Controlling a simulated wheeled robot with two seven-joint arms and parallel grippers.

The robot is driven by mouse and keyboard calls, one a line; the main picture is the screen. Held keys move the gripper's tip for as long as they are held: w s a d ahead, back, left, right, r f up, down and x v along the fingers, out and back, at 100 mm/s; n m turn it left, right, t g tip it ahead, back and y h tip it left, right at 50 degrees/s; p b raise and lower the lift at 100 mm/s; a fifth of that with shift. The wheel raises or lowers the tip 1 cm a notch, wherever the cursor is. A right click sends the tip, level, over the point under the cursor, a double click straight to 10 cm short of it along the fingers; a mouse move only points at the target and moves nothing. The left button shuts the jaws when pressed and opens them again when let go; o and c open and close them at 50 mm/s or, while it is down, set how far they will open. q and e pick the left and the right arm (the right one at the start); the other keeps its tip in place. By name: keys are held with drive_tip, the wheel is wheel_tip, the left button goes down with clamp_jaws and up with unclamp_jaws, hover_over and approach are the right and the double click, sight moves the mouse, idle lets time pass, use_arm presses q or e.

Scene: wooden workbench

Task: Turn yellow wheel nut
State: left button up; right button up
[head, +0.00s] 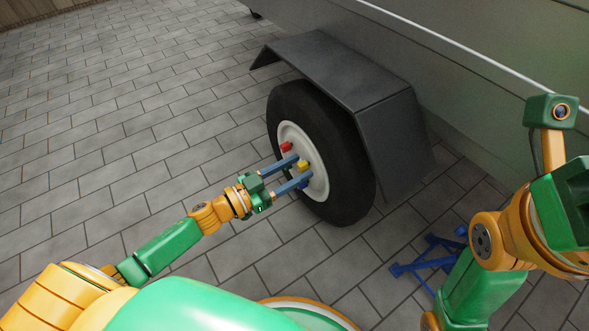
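A yellow wheel nut (304,165) sits on the white rim (319,185) of a black-tyred wheel (347,190). A red nut (286,147) is on the same rim, up and to the left of it. My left gripper (303,166) reaches to the rim from the lower left. Its two blue fingers are apart, with the yellow nut between their tips. A gap seems to show beside the nut, but contact is hard to judge. The lower finger hides part of the rim. My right arm is at the right edge; its fingers are not seen.
A dark angular fender (335,65) covers the top of the wheel, below a grey-green vehicle side (480,75). A blue metal frame (425,262) lies on the paving at the lower right, near my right arm. The paved floor (130,110) to the left is clear.

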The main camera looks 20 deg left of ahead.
use_arm(q)
clamp_jaws()
drive_tip(key=shift+m, duration=0.3)
